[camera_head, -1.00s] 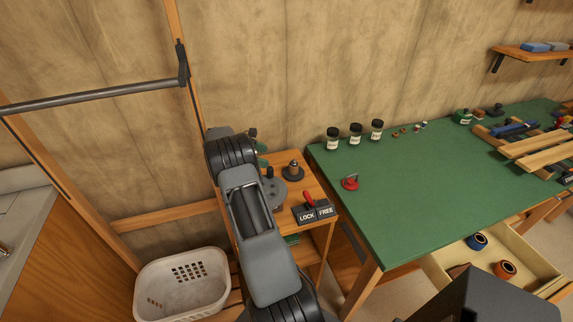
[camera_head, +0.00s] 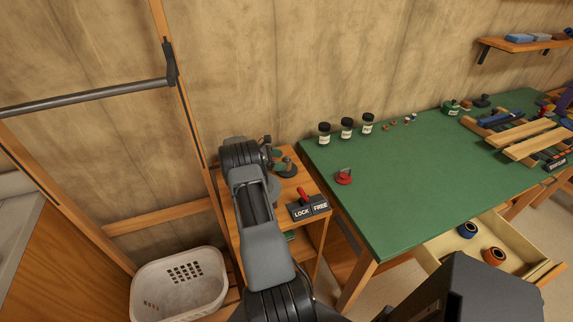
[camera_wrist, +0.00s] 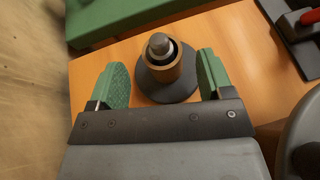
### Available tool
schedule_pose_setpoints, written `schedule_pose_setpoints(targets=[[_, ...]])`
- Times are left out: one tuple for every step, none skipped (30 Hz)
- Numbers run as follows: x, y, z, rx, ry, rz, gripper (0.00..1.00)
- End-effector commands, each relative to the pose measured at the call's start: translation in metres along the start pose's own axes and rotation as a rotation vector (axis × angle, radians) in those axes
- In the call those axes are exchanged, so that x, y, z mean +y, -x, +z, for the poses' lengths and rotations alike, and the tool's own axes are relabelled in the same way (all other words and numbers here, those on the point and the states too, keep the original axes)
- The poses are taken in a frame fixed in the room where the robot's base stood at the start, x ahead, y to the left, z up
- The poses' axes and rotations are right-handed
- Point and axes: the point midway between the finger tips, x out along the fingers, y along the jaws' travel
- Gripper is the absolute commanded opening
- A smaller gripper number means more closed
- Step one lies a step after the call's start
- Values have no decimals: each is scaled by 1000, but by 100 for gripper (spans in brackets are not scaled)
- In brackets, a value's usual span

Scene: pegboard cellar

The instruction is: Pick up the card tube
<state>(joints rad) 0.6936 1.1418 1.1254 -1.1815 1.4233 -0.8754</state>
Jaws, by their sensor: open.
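The card tube (camera_wrist: 160,74) is a short tan-brown cylinder around an upright peg with a rounded grey top. The peg rises from a round dark base (camera_wrist: 168,97) on a small wooden table. My gripper (camera_wrist: 163,58) is open, with one green-padded finger on each side of the tube. Gaps show between the pads and the tube, and nothing is held.
A LOCK/FREE board (camera_head: 310,208) with a red lever sits at the table's front. The green bench (camera_head: 400,190) stands to the right, a white basket (camera_head: 178,290) at the lower left.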

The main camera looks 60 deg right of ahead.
Motion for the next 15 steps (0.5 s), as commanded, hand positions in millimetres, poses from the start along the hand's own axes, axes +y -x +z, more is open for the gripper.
schedule_pose_setpoints(targets=[[-1, -3, 2, 0, 1, -2, 74], [-1, -6, 2, 0, 1, -1, 74], [-1, -9, 3, 0, 1, -1, 74], [-2, -13, 3, 0, 2, -1, 74], [-2, -17, 4, 0, 2, -2, 74], [-3, -22, 4, 0, 2, -4, 74], [-4, -26, 4, 0, 2, -3, 74], [-4, -31, 4, 1, 2, -3, 74], [-4, -37, 4, 0, 1, -2, 74], [-4, -40, 4, 0, 1, -3, 74], [-4, -44, 3, 0, 1, -2, 74], [-4, -47, 3, 1, 1, -1, 74], [-3, -48, 2, 1, 1, 0, 74], [-3, -49, 2, 1, 1, 0, 74], [-3, -49, 2, 1, 1, 1, 74]])
